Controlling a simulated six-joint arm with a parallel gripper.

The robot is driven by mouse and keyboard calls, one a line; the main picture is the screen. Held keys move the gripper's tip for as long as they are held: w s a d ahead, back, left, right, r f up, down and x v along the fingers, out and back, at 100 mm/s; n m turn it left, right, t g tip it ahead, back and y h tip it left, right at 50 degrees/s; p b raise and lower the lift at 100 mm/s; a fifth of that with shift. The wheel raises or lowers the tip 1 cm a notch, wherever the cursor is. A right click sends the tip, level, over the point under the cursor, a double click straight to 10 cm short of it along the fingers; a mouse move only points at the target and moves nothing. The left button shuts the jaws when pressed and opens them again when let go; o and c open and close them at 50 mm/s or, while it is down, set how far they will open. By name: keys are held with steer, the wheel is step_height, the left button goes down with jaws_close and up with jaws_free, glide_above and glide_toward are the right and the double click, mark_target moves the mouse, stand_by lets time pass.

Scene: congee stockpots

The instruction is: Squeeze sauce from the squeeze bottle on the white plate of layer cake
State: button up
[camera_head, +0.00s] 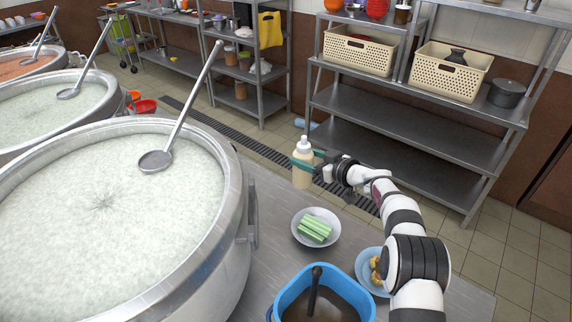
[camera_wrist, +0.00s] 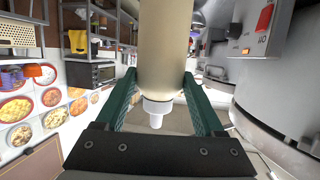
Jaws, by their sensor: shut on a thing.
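The squeeze bottle (camera_head: 302,177) is cream-coloured with a white cap and nozzle. In the head view it stands upright, cap up, in my gripper (camera_head: 306,161). My gripper's green fingers are shut on the bottle's sides, and the wrist view shows them on both sides of the bottle body (camera_wrist: 165,45), with the white nozzle (camera_wrist: 157,111) between them. The white plate (camera_head: 300,239) lies on the metal table, nearer the camera than the bottle. Green and pale layer cake (camera_head: 314,229) lies on it. The bottle is apart from the plate; its height above the table is unclear.
A large stockpot (camera_head: 225,240) of congee with a ladle (camera_head: 157,160) stands left of the plate. A blue tub (camera_head: 366,301) of brown liquid is in front. The metal table (camera_head: 262,250) is bare beside the white plate.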

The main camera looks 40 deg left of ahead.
steer(key=shift+w+d+r, duration=0.1)
steer(key=shift+d+r, duration=0.2)
steer(key=shift+d, duration=0.3)
steer(key=shift+w+d+r, duration=0.1)
steer(key=shift+d+r, duration=0.15)
steer(key=shift+d, duration=0.3)
steer(key=s+d+f+m+g+y, duration=0.2)
steer(key=s+d+f+m+g, duration=0.1)
steer(key=m, duration=0.9)
steer(key=s+d+f+m+g+y, duration=0.3)
steer(key=s+d+f+m+g, duration=0.1)
steer(key=m, duration=0.9)
steer(key=shift+s+d+f+g, duration=0.15)
steer(key=shift+s+f+g, duration=0.25)
steer(key=shift+g, duration=0.5)
steer(key=shift+s+r, duration=0.1)
steer(key=shift+o, duration=1.2)
steer(key=c, duration=0.8)
